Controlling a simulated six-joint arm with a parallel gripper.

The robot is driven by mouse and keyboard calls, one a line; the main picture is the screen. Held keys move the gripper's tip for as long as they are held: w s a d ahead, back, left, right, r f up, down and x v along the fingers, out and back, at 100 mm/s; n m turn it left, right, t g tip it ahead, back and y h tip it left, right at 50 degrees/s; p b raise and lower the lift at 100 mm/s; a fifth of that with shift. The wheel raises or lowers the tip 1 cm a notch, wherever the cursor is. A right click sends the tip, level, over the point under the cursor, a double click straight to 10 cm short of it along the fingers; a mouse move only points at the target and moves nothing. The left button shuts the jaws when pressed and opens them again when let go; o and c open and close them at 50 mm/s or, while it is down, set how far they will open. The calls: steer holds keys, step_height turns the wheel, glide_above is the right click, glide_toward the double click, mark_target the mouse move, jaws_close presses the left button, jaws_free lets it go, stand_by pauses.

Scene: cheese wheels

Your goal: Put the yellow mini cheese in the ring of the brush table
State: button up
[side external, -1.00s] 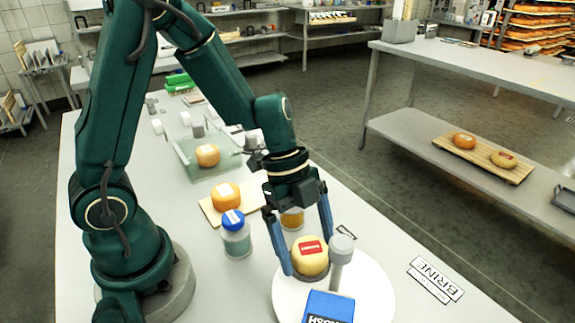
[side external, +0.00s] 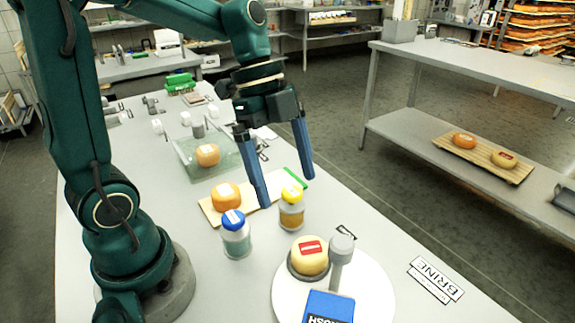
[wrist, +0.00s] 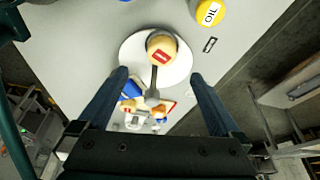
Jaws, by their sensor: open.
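The yellow mini cheese (side external: 309,257) with a red label sits on the white round plate of the brush table (side external: 374,288). A dark ring (side external: 292,270) shows around its base, and the cheese looks level inside it. The cheese also shows from above in the wrist view (wrist: 165,44), near the plate's upper edge. My gripper (side external: 288,192) is open and empty, raised above and behind the cheese, clear of it. In the wrist view its two fingers (wrist: 158,76) are spread wide apart with nothing held between them.
A grey post (side external: 341,265) and blue BRUSH sign (side external: 328,307) stand beside the cheese. A yellow-capped jar (side external: 291,210) is near my fingers; a blue-capped jar (side external: 236,238) is left of it. Orange cheeses sit on a board (side external: 211,213) and in a glass tray (side external: 184,150).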

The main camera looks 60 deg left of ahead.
steer(key=s+a+n+t+y, duration=0.1)
steer(key=s+n+t+y, duration=0.3)
steer(key=n, duration=1.1)
steer(key=s+r+t, duration=0.1)
steer(key=s, duration=0.2)
steer(key=shift+a+n, duration=0.25)
steer(key=shift+n, duration=0.15)
